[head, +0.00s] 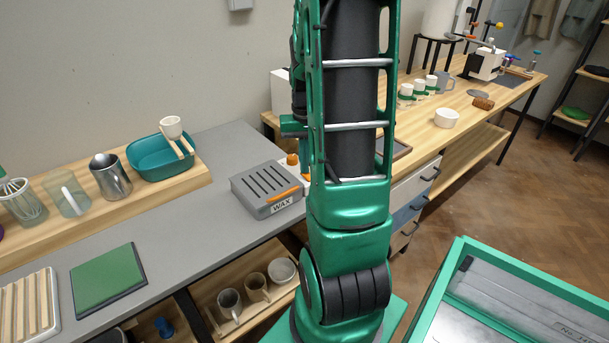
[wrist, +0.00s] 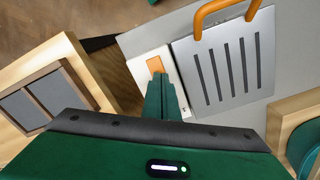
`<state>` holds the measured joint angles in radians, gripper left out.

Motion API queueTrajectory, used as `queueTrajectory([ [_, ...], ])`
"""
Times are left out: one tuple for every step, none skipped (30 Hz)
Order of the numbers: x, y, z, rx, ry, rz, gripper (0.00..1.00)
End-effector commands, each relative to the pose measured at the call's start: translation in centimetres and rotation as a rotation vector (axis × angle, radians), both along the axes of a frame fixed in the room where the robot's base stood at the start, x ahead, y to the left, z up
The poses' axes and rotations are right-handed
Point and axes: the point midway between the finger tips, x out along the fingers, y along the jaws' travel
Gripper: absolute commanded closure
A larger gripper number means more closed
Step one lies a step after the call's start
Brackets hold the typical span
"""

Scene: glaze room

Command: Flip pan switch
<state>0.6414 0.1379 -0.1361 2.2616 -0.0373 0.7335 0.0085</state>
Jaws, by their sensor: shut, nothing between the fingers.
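The wax pan (head: 268,188) is a grey slotted box with an orange handle and a "WAX" label, on the grey counter. It also shows in the wrist view (wrist: 225,65). Beside it in the wrist view is a white switch plate (wrist: 177,74) with an orange rocker switch (wrist: 154,65).
A teal basin (head: 150,165), a metal pitcher (head: 110,176) and jars stand on a wooden board to the left. A green pad (head: 107,278) lies on the counter. Cups stand on the shelf below. A wooden table (head: 425,130) with small cups is behind my arm.

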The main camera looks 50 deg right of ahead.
Motion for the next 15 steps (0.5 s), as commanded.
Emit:
queueTrajectory([
  [-0.01,0.01,-0.09,0.001,0.001,0.000,1.00],
  [-0.01,0.01,-0.13,0.001,0.001,0.000,1.00],
  [-0.01,0.01,-0.18,0.001,0.001,0.000,1.00],
  [-0.01,0.01,-0.22,0.001,0.001,0.000,1.00],
  [-0.01,0.01,-0.26,0.001,0.001,0.000,1.00],
  [-0.01,0.01,-0.31,0.001,0.001,0.000,1.00],
  [-0.01,0.01,-0.35,0.001,0.001,0.000,1.00],
  [-0.01,0.01,-0.40,0.001,0.001,0.000,1.00],
  [-0.01,0.01,-0.37,0.000,0.000,0.000,1.00],
  [-0.01,0.01,-0.34,0.000,0.000,0.000,1.00],
  [0.00,0.01,-0.28,0.000,0.000,0.000,1.00],
  [0.00,0.01,-0.13,0.000,0.000,0.000,1.00],
  [0.01,0.01,0.03,0.000,0.000,0.000,1.00],
  [0.01,0.01,0.22,0.000,0.000,0.000,1.00],
  [0.02,-0.01,0.50,-0.001,-0.001,0.000,1.00],
])
